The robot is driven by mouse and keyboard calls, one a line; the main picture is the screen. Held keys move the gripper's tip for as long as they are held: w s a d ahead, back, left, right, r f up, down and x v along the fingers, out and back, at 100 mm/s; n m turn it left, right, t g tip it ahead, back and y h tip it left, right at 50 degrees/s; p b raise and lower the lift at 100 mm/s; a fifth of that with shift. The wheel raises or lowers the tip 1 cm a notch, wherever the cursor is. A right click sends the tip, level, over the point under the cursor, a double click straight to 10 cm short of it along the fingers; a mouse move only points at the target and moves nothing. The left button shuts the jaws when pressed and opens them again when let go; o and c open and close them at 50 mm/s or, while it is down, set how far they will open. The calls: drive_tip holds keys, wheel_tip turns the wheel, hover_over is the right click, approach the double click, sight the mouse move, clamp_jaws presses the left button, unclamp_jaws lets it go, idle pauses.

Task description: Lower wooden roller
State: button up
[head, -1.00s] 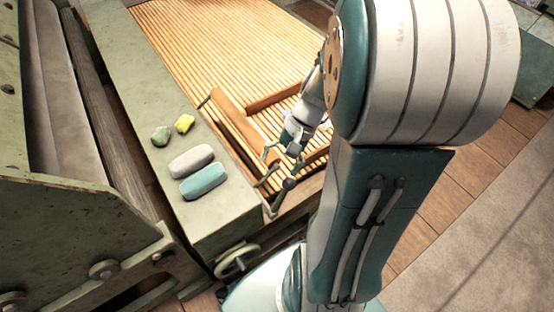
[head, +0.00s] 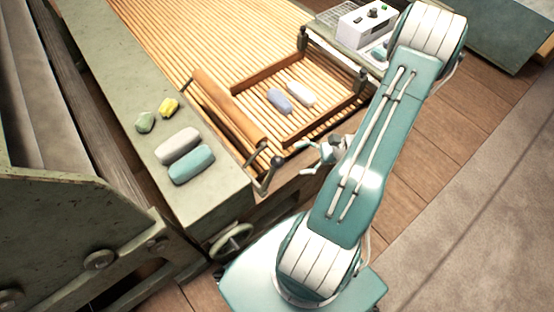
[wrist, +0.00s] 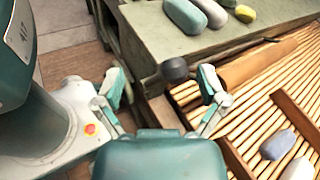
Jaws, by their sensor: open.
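The wooden roller (head: 228,108) lies along the left side of the slatted bed, beside a wooden frame, in the head view. It also shows in the wrist view (wrist: 249,65). A dark crank handle (head: 267,174) stands at the roller's near end, and its dark round knob (wrist: 174,69) shows in the wrist view. My gripper (head: 312,158) is open near the bed's front edge, right of the crank in the head view. In the wrist view its two fingers (wrist: 163,84) are spread, with the knob between and beyond them. I cannot tell whether they touch it.
A wooden frame (head: 290,142) on the slats holds a blue bar (head: 279,100) and a white bar (head: 301,94). Several coloured pieces lie on the green ledge (head: 128,120) at left. A handwheel (head: 231,238) sits below. A white control box (head: 366,24) stands at the back right.

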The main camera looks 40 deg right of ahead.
sight(277, 161)
wheel_tip(277, 161, down, 6)
drive_tip(key=s+d+m+t+h, duration=0.3)
drive_tip(key=m+t, duration=0.3)
drive_tip(key=x, duration=1.1)
drive_tip(key=shift+a+r, duration=0.15)
drive_tip(key=shift+r, duration=0.15)
clamp_jaws()
